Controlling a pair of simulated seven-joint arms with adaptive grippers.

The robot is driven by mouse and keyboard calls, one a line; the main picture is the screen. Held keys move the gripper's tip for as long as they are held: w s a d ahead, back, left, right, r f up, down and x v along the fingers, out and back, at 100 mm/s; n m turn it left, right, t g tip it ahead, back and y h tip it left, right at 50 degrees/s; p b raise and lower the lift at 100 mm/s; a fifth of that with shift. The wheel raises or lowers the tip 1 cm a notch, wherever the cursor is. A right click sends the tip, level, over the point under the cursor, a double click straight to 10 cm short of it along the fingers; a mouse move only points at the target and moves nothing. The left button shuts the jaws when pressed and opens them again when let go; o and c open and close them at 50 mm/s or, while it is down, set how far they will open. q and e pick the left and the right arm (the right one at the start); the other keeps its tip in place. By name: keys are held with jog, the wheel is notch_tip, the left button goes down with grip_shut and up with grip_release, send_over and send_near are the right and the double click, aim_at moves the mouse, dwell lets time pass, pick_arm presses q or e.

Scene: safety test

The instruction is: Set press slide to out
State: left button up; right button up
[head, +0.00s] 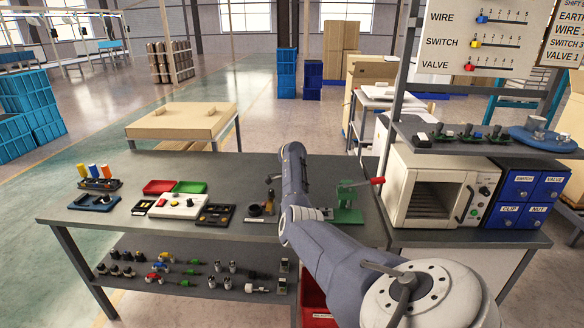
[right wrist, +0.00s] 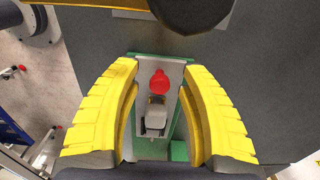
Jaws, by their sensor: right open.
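The green press (head: 347,213) with a red-tipped lever (head: 377,181) stands at the right part of the grey bench. A small grey part shows at its left side, partly behind my right arm. In the right wrist view a grey metal slide plate (right wrist: 172,74) lies on a green base (right wrist: 180,152), with a red knob (right wrist: 159,81) and a pale grey block (right wrist: 155,115) on it. My right gripper (right wrist: 160,66) is open, its yellow fingers on either side of the plate, holding nothing. Whether they touch it I cannot tell. My left gripper is not in view.
A white oven (head: 430,188) and blue drawers (head: 525,190) stand right of the press. Red and green trays, a white box (head: 178,207) and a black tray (head: 215,215) lie left of my arm. A dark round part (right wrist: 190,10) sits beyond the fingertips.

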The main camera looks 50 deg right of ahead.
notch_tip(320, 180, up, 12)
dwell(0.6)
dwell(0.4)
